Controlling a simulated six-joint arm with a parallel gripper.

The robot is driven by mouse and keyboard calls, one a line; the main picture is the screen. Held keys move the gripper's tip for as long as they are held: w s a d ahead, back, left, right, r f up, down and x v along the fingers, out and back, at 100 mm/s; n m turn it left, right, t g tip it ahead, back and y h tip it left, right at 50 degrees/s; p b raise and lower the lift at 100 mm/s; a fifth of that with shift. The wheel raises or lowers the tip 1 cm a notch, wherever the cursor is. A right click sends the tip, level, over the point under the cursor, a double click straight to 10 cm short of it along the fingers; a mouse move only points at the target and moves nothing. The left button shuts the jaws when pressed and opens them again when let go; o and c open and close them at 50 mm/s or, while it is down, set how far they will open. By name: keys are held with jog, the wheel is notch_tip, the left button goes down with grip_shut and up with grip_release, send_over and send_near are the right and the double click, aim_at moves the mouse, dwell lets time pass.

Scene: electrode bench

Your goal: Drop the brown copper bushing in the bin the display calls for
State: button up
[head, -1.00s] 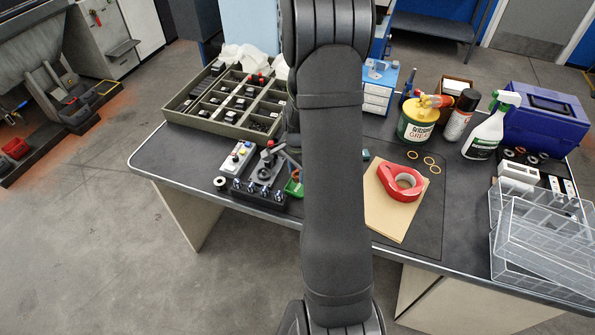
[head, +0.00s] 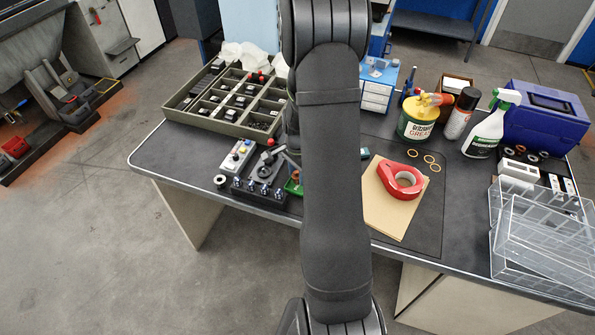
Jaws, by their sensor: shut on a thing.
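My arm (head: 335,180) runs upright through the middle of the head view and hides the table behind it. I cannot make out my gripper; it is behind the arm. No brown copper bushing can be told for certain. A green bin (head: 292,187) shows only its left part beside the arm. No readable display shows. Several small rings (head: 520,149) in different colours lie in a row at the right, too small to identify.
A compartment tray (head: 190,113) stands at the back left. A black fixture (head: 258,190) with a red-knobbed lever is left of the arm. Red tape (head: 401,189) lies on brown card (head: 385,218). A grease tub (head: 417,125), spray bottle (head: 486,138) and clear boxes (head: 540,245) crowd the right.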

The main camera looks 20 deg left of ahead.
jog(key=shift+f, duration=0.15)
jog(key=o, duration=1.1)
notch_tip(320, 180, up, 18)
jog(key=shift+f, duration=0.25)
jog(key=shift+r, duration=2.5)
